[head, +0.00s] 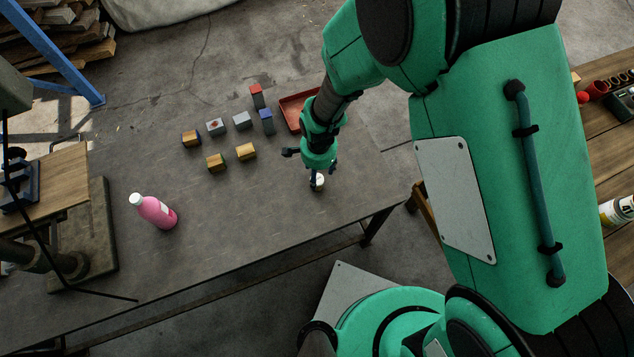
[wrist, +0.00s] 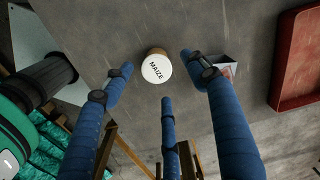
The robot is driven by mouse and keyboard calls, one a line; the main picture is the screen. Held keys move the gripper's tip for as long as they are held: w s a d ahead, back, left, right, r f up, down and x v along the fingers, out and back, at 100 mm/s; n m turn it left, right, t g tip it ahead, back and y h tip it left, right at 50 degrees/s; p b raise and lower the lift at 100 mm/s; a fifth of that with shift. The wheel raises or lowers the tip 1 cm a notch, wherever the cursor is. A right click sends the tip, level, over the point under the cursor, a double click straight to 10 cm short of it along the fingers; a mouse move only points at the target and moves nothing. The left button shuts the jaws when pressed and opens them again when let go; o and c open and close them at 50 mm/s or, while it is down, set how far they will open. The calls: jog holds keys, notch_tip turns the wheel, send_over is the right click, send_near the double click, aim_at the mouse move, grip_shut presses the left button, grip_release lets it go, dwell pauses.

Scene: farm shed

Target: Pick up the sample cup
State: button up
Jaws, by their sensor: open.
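The sample cup (wrist: 156,68) has a round white lid marked MAIZE and a tan side. In the wrist view it stands on the grey table, between and just ahead of my fingertips. In the head view the cup (head: 319,182) is small and partly hidden by my fingers, near the table's right part. My gripper (wrist: 158,77) has three blue fingers spread open, with nothing held. In the head view my gripper (head: 317,178) points down at the cup. I cannot tell whether any finger touches it.
A red tray (wrist: 303,88) lies to the right in the wrist view. A small pale box (wrist: 225,65) shows behind one finger. Bare table (head: 245,215) lies between.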

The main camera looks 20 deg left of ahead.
jog(key=shift+f, duration=0.25)
jog(key=shift+f, duration=0.15)
jog(key=f, duration=0.2)
jog(key=f+b, duration=0.1)
jog(key=shift+s+f, duration=0.2)
jog(key=shift+s, duration=0.05)
jog(key=shift+f, duration=0.8)
jog(key=c, duration=1.3)
jog(key=shift+r, duration=0.2)
